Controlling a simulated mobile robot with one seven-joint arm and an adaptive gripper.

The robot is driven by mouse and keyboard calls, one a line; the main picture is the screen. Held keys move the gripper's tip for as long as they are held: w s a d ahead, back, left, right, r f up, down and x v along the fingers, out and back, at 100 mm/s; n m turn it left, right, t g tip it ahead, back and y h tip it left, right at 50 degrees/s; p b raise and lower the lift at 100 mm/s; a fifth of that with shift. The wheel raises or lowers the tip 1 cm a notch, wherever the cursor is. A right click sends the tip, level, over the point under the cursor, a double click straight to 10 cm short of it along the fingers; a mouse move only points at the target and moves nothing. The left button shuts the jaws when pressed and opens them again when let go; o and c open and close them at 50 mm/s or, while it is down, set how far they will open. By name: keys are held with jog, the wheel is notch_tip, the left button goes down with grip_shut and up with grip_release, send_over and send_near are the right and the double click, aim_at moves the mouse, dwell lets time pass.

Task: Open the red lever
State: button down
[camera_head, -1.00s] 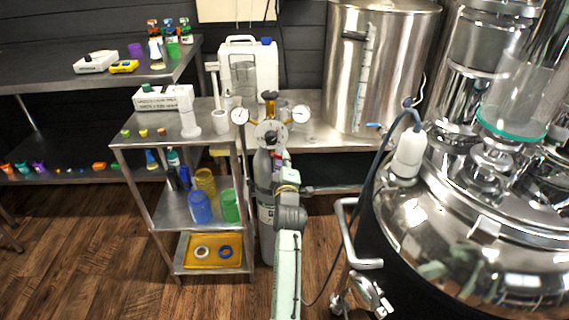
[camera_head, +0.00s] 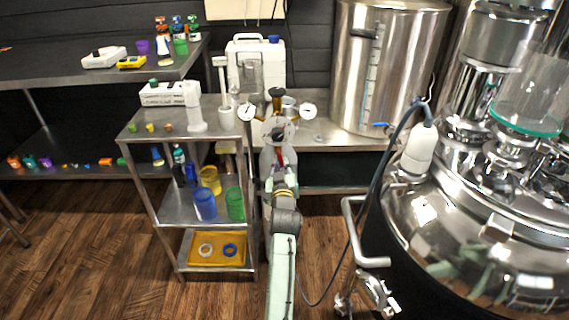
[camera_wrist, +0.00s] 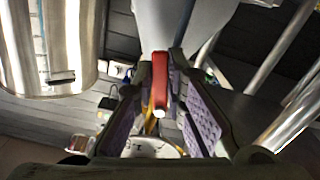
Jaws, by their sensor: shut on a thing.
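The red lever (camera_wrist: 160,88) is upright in the middle of the wrist view, between the tips of my gripper (camera_wrist: 161,72). The two dark fingers with purple pads stand on either side of it, and my gripper is shut on it. In the head view, a small red part (camera_head: 280,158) shows just below the round regulator (camera_head: 279,133) of a grey gas cylinder (camera_head: 266,160). My arm covers most of the cylinder, and the fingertips are hard to make out there.
Two gauges flank the regulator. A metal shelf cart (camera_head: 168,205) with cups and a yellow tray (camera_head: 218,262) stands close at left. A large steel vessel (camera_head: 455,235) with a bent handle (camera_head: 352,235) is at right. Wooden floor (camera_head: 110,270) is clear at front left.

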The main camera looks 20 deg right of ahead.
jog(key=shift+w+a+f+m, duration=0.1)
jog(key=shift+a+m, duration=0.25)
jog(key=shift+m, duration=0.75)
jog(key=c, duration=1.6)
grip_release()
jog(key=v, duration=1.2)
